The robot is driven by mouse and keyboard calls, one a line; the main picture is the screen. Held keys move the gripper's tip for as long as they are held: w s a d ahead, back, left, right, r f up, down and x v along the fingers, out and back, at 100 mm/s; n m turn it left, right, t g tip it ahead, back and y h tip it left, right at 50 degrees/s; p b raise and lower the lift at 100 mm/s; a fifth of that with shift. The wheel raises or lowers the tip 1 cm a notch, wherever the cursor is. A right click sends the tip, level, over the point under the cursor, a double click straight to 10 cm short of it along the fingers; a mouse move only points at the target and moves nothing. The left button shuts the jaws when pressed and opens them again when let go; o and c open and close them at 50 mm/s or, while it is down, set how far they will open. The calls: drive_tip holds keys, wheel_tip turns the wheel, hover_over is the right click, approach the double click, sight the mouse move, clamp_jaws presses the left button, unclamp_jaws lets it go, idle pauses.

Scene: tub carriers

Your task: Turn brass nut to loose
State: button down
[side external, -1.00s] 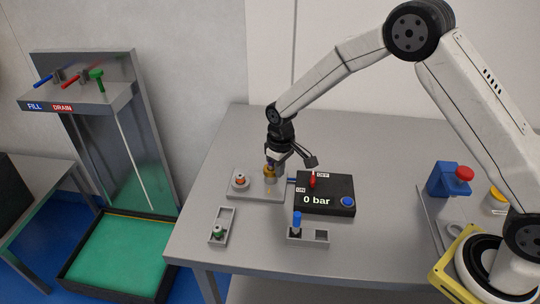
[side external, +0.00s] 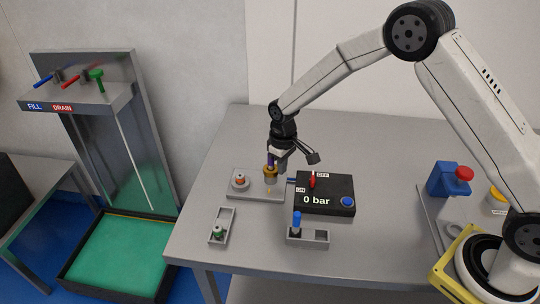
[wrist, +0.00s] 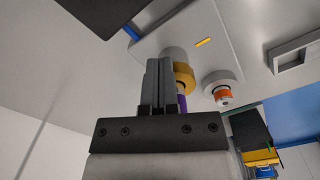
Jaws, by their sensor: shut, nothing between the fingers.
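The brass nut (side external: 270,171) sits on a grey fitting at the right part of the light grey plate (side external: 246,191), with a purple stem (side external: 271,158) standing up from it. In the wrist view the brass nut (wrist: 184,76) shows just right of my fingers, partly hidden by them, with the purple stem (wrist: 183,103) below it. My gripper (wrist: 158,66) is shut and empty, its fingers side by side. In the side view my gripper (side external: 283,170) is beside the nut; I cannot tell whether they touch.
A black box (side external: 325,193) reading 0 bar, with a red lever (side external: 312,180) between ON and OFF labels, stands close on the right. A white round fitting with an orange part (side external: 240,180) is to the left. Small grey trays (side external: 308,238) lie in front.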

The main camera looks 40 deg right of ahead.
idle(0.4)
drive_tip(key=shift+s+d, duration=0.15)
drive_tip(key=shift+d, duration=0.05)
drive_tip(key=shift+r, duration=0.1)
drive_tip(key=shift+s+r, duration=0.1)
drive_tip(key=shift+r, duration=2.8)
drive_tip(key=shift+a, duration=0.1)
drive_tip(key=a, duration=0.2)
drive_tip(key=a+r, duration=0.1)
drive_tip(key=shift+s, duration=0.35)
drive_tip(key=shift+f, duration=0.1)
